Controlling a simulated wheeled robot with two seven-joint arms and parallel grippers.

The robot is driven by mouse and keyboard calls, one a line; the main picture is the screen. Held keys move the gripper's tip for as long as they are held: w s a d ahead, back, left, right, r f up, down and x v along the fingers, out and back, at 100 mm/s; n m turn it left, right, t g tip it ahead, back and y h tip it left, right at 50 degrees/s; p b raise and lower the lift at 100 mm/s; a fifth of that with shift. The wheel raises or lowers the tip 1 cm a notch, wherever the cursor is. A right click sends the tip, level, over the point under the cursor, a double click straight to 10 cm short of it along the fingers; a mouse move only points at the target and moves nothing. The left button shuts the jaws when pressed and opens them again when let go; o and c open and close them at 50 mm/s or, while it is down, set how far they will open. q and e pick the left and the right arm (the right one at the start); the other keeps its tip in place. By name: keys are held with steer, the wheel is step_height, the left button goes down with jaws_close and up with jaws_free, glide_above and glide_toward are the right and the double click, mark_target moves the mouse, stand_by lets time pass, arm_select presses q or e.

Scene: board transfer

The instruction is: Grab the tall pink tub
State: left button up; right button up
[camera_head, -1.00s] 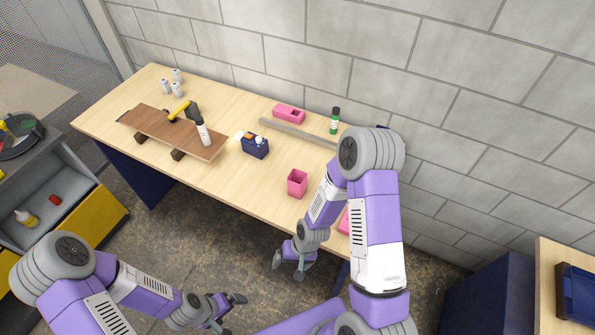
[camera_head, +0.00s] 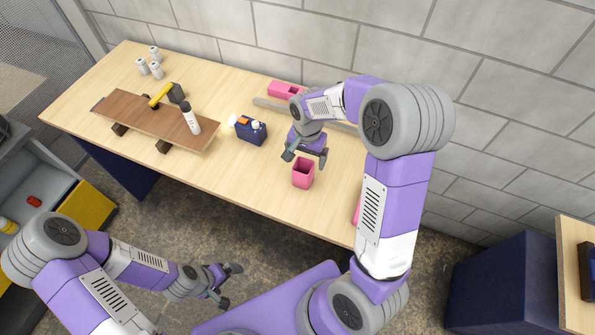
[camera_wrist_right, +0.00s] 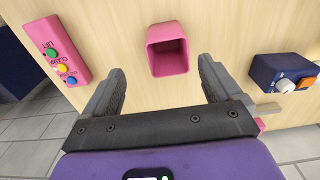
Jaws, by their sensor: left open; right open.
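The tall pink tub (camera_head: 303,176) is an open-topped square container standing upright near the table's front edge. In the right wrist view the tub (camera_wrist_right: 168,52) shows ahead, between the lines of the fingers, with its dark opening facing the camera. My right gripper (camera_head: 306,158) is open and empty, above and just behind the tub in the head view; in the wrist view its fingers (camera_wrist_right: 160,85) are spread and apart from it. My left gripper (camera_head: 230,286) is open and empty, low in front of the table.
A navy box (camera_head: 250,133) with orange and white items stands left of the tub. A pink button panel (camera_wrist_right: 58,52) lies on the other side. A low pink container (camera_head: 284,89) and grey bar (camera_head: 267,104) lie behind.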

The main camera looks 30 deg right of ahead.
mark_target(304, 162)
steer(key=f, duration=0.1)
steer(key=w+f+b, duration=0.1)
steer(key=f, duration=0.1)
steer(key=shift+w+f+b, duration=0.25)
steer(key=shift+w+b, duration=0.15)
steer(key=shift+f, duration=0.25)
steer(key=shift+s+f, duration=0.2)
steer(key=shift+f, duration=0.15)
step_height(304, 162, down, 6)
steer(key=shift+b, duration=0.35)
arm_select(q)
steer(key=f, duration=0.1)
steer(key=w+f, duration=0.1)
steer(key=f, duration=0.1)
steer(key=shift+w+f, duration=0.25)
steer(key=shift+f, duration=0.05)
arm_select(e)
steer(key=shift+c, duration=0.4)
steer(key=c, duration=1)
